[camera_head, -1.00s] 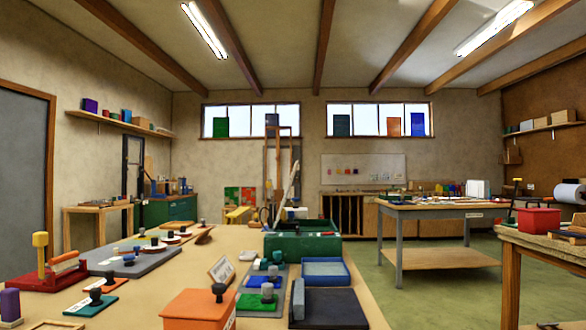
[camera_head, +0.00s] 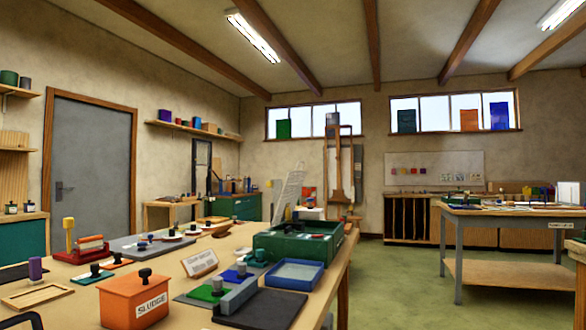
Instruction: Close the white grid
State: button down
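The white grid (camera_head: 288,192) stands raised and tilted at the back left of a dark green open box (camera_head: 285,247) on the near workbench. It looks like a thin panel with a fine lattice, leaning slightly to the right at its top. Its lower edge is at the box's far left side; whether it is hinged there is too small to tell. Some small items show inside the box. My gripper is not in view.
The wooden bench (camera_head: 230,240) holds an orange box marked SLUDGE (camera_head: 135,297), a small sign (camera_head: 200,263), a blue tray (camera_head: 293,273) and a dark slab (camera_head: 262,308) in front of the green box. Green floor (camera_head: 400,290) lies open to the right. Another table (camera_head: 510,212) stands beyond.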

aim_at(294, 181)
jog(key=i+l+u, duration=0.1)
jog(key=l, duration=0.25)
jog(key=i+l+u, duration=0.1)
jog(key=i+l, duration=0.15)
jog(key=i+l+u, duration=0.15)
jog(key=l, duration=0.3)
jog(key=i+l+u, duration=0.1)
jog(key=l, duration=0.25)
jog(key=i, duration=0.05)
